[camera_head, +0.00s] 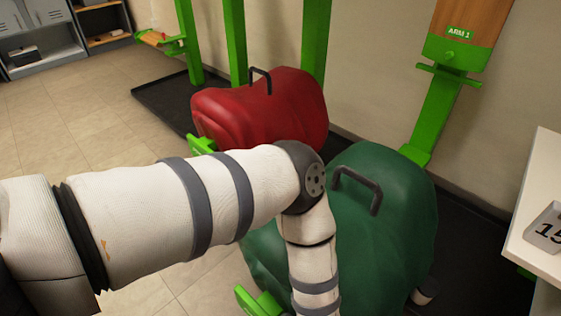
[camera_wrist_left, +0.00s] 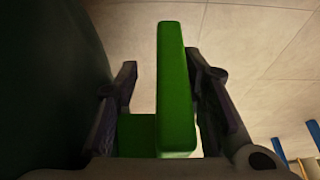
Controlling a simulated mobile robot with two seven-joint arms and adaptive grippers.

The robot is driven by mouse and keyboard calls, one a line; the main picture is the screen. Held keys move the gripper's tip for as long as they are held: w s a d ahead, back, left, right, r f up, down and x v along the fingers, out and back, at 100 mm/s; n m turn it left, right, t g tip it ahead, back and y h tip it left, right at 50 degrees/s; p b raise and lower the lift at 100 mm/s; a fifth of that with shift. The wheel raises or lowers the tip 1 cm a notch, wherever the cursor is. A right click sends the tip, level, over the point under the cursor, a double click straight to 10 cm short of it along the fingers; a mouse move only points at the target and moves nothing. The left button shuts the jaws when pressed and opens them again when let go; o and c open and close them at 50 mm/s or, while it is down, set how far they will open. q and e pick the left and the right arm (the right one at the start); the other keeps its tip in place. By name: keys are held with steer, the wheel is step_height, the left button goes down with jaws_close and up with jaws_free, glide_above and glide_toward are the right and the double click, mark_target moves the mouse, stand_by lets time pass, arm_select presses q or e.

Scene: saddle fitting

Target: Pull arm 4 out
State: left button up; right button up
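In the left wrist view a green bar (camera_wrist_left: 177,90) with a green block at its base stands between the fingers of my left gripper (camera_wrist_left: 161,62). The fingers are apart, with a gap on the left; the right fingertip is close to the bar, and contact is unclear. In the head view my left arm bends down in front of a green saddle-shaped cover (camera_head: 390,235) with a dark handle; the gripper itself is out of that view. A green bracket end (camera_head: 258,301) shows at the cover's lower left. No arm 4 label is readable. My right gripper is not seen.
A red cover (camera_head: 265,110) with a handle sits behind, near green posts (camera_head: 235,40). A green and wooden arm labelled ARM 1 (camera_head: 460,35) is on the wall at right. A white table (camera_head: 545,195) with a number block stands at the right edge. Tiled floor is open at left.

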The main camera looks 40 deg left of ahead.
arm_select(q)
steer(key=v, duration=1.1)
steer(key=shift+r, duration=0.25)
